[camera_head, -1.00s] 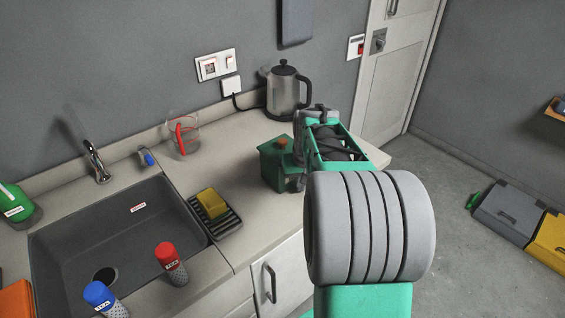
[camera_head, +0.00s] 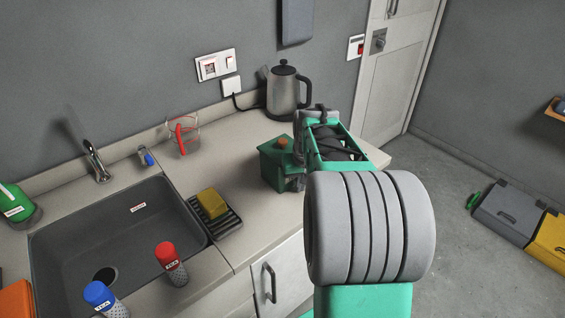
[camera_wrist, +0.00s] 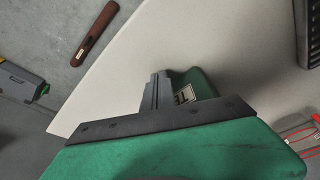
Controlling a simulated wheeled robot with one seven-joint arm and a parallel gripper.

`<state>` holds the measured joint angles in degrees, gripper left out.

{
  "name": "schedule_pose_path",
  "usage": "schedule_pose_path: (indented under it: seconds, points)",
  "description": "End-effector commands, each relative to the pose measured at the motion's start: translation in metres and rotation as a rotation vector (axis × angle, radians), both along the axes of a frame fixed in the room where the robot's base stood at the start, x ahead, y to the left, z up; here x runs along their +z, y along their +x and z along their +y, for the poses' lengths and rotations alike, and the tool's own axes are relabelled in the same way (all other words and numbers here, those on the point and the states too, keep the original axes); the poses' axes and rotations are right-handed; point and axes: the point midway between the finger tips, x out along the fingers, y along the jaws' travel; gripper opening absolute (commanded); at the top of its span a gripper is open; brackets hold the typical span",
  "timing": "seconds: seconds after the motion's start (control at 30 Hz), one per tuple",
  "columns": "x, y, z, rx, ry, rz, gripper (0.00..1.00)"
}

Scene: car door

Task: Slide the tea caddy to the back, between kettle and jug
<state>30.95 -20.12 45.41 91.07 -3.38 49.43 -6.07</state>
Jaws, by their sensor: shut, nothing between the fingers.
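The tea caddy (camera_head: 272,167) is a dark green box with an orange-brown knob, upright on the counter. The steel kettle (camera_head: 284,93) with a black handle stands behind it at the wall. The clear jug (camera_head: 190,143) with a red handle stands to the left, near the wall. My gripper (camera_wrist: 156,92) is shut and empty, with its fingers right beside the caddy, which also shows in the wrist view (camera_wrist: 200,84). I cannot tell whether they touch. In the head view my arm hides the fingers and the caddy's right side.
A black ridged tray with a yellow sponge (camera_head: 212,204) lies left of the caddy, beside the sink (camera_head: 120,235). Red-capped (camera_head: 170,262) and blue-capped (camera_head: 103,298) shakers stand in front. The counter (camera_head: 235,140) between jug and kettle is clear, apart from the kettle's cord near the wall.

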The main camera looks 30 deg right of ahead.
Motion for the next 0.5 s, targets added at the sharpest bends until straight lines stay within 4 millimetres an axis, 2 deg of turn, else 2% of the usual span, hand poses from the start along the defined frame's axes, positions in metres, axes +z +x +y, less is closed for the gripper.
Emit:
schedule_pose_path:
  seconds: [0.5]
  points:
    - [-0.0031, 0.0000, 0.0000, 0.000, 0.000, 0.000, 0.00]
